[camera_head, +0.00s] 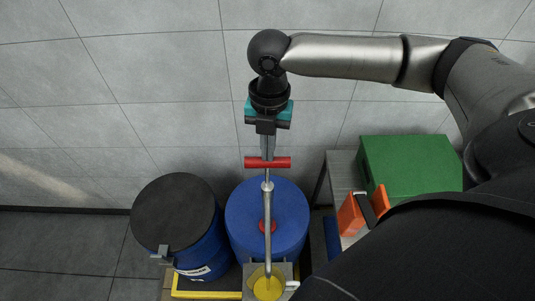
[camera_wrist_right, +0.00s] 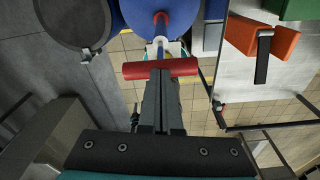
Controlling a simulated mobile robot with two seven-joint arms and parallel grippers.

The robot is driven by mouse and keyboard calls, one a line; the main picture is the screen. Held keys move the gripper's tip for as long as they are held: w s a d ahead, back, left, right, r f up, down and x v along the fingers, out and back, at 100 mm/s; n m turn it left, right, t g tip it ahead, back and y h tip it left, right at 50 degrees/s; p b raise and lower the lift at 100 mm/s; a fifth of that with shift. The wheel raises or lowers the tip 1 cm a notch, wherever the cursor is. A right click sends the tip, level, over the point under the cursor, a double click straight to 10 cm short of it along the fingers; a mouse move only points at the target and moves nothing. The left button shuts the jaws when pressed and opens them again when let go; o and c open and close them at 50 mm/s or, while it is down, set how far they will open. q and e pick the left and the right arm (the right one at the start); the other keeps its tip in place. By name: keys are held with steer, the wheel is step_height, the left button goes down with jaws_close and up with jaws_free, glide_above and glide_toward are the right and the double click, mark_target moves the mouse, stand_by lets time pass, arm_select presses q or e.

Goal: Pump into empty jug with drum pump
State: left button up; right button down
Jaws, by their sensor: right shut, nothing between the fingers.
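The drum pump has a red T-handle (camera_head: 280,162), and its grey spout pipe (camera_head: 268,215) slants toward the front. It stands in a blue drum (camera_head: 292,205). A jug (camera_head: 267,286) with a round yellow surface inside sits under the spout end at the bottom edge. My right gripper (camera_head: 267,154) points down at the middle of the handle, its fingers shut with nothing between them. The wrist view shows the fingertips (camera_wrist_right: 161,73) against or just above the red handle (camera_wrist_right: 185,67); I cannot tell if they touch. My left gripper is out of view.
A second blue drum with a dark lid (camera_head: 172,210) stands to the left, beside a yellow-edged pallet (camera_head: 205,294). On the right, a grey table (camera_head: 341,172) carries a green box (camera_head: 410,165) and an orange item (camera_head: 350,215). A tiled wall is behind.

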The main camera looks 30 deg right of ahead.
step_height(320, 180, down, 7)
steer(key=shift+s+r+b, duration=0.1)
steer(key=shift+b, duration=1.15)
steer(key=shift+d+r+p, duration=0.1)
steer(key=shift+r+p, duration=0.15)
steer(key=shift+p, duration=0.05)
steer(key=shift+w+d+r+p, duration=0.2)
steer(key=shift+w+d+p, duration=0.2)
steer(key=shift+w, duration=0.2)
steer(key=shift+w+d+r+p, duration=0.2)
steer(key=shift+w+d+p, duration=0.1)
steer(key=shift+w+d, duration=0.25)
steer(key=shift+a+r, duration=0.1)
step_height(320, 180, up, 15)
glide_above(268, 165)
steer(key=w+d, duration=0.4)
steer(key=w, duration=0.1)
steer(key=shift+s+a, duration=0.1)
steer(key=shift+s, duration=0.1)
